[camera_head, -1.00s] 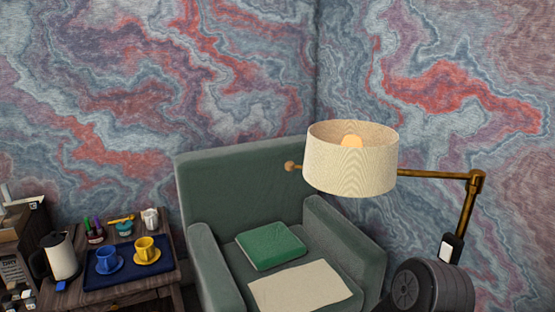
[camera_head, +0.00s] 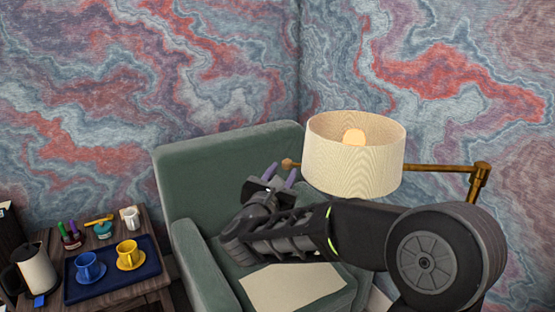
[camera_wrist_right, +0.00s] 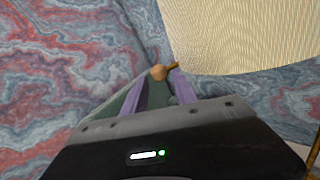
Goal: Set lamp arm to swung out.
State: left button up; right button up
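The lamp has a cream drum shade (camera_head: 350,165) with a bulb (camera_head: 353,137) inside. Its brass arm (camera_head: 440,168) runs from a post joint (camera_head: 482,168) at the right to the shade. A round wooden knob (camera_head: 288,163) sticks out on the shade's left side. My right gripper (camera_head: 281,175) is open and empty, with its purple fingers just below and near the knob. In the right wrist view the knob (camera_wrist_right: 158,72) appears just beyond and between the parted fingertips (camera_wrist_right: 160,82). I cannot tell contact. My left gripper is not in view.
A green armchair (camera_head: 225,165) stands behind my right arm, with a cream cloth or sheet (camera_head: 290,290) on its seat. At the left, a wooden side table holds a blue tray (camera_head: 112,286) with a blue cup (camera_head: 88,268) and a yellow cup (camera_head: 130,254), and a kettle (camera_head: 36,270).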

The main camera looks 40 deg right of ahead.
aim_at(289, 161)
jog(key=p+x, duration=0.2)
jog(key=x, duration=0.5)
jog(key=shift+p, duration=0.35)
jog(key=shift+w+d+f, duration=0.1)
jog(key=shift+w+d, duration=0.2)
jog(key=shift+c, duration=0.4)
grip_shut()
dwell(0.6)
